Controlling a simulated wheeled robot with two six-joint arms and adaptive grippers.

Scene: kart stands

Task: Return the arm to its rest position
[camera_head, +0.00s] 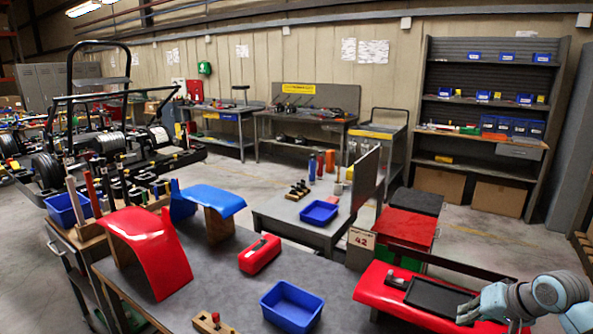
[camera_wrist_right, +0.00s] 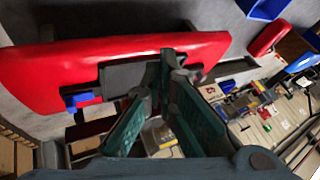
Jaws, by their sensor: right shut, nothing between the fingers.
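My right gripper (camera_head: 467,312) is at the lower right of the head view, in front of the black pad on a red panel. It is shut and empty. The red panel (camera_head: 382,291) lies flat and carries a black pad (camera_head: 432,294). In the right wrist view the gripper (camera_wrist_right: 163,92) overlaps the same red panel (camera_wrist_right: 60,65) and its dark pad (camera_wrist_right: 122,77). A blue piece (camera_wrist_right: 82,99) shows at the panel's edge there. I cannot tell whether the fingers touch the panel. My left gripper is not in view.
The grey table holds a red toolbox (camera_head: 260,254), a blue bin (camera_head: 291,305), a red curved panel (camera_head: 150,250) and a blue curved panel (camera_head: 215,199). A wooden block (camera_head: 212,323) is at the front edge. A red-topped cart (camera_head: 406,228) stands behind the flat red panel.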

